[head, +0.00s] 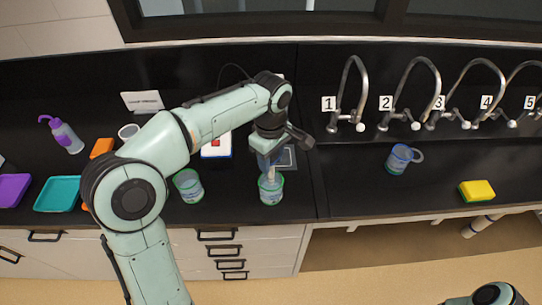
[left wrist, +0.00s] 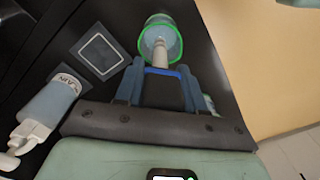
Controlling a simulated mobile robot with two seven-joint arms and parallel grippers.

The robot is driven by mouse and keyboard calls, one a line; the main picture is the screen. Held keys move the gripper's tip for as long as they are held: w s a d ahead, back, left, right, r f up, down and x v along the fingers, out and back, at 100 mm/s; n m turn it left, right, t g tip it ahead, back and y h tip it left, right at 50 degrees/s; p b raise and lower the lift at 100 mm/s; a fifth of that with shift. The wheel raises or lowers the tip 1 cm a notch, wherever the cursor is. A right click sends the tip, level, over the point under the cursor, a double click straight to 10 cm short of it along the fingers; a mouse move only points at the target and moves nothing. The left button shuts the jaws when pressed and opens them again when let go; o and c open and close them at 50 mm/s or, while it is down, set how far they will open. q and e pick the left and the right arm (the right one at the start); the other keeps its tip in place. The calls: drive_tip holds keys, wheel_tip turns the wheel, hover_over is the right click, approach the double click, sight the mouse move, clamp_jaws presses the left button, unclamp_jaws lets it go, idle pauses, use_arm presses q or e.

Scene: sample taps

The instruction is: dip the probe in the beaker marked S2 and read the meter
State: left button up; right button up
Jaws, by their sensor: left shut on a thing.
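My left gripper (head: 268,160) points down over a green-rimmed beaker (head: 271,190) near the counter's front edge. It is shut on the probe, a pale rod (left wrist: 160,52). In the left wrist view the probe's lower end overlaps the mouth of the beaker (left wrist: 169,22); I cannot tell how deep it reaches into the liquid. A second green-rimmed beaker (head: 188,186) stands to the left. I cannot read a mark on either beaker. The meter, a white and blue box with a red spot (head: 216,146), is partly hidden behind my left arm. My right gripper is out of view.
Numbered taps (head: 350,95) line the right back. A blue mug (head: 398,160), yellow sponge (head: 478,190), teal tray (head: 58,194) and purple-topped bottle (head: 64,136) stand farther off.

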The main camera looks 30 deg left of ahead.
use_arm(q)
drive_tip(key=shift+f+b, duration=1.35)
drive_tip(key=shift+f, duration=1.6)
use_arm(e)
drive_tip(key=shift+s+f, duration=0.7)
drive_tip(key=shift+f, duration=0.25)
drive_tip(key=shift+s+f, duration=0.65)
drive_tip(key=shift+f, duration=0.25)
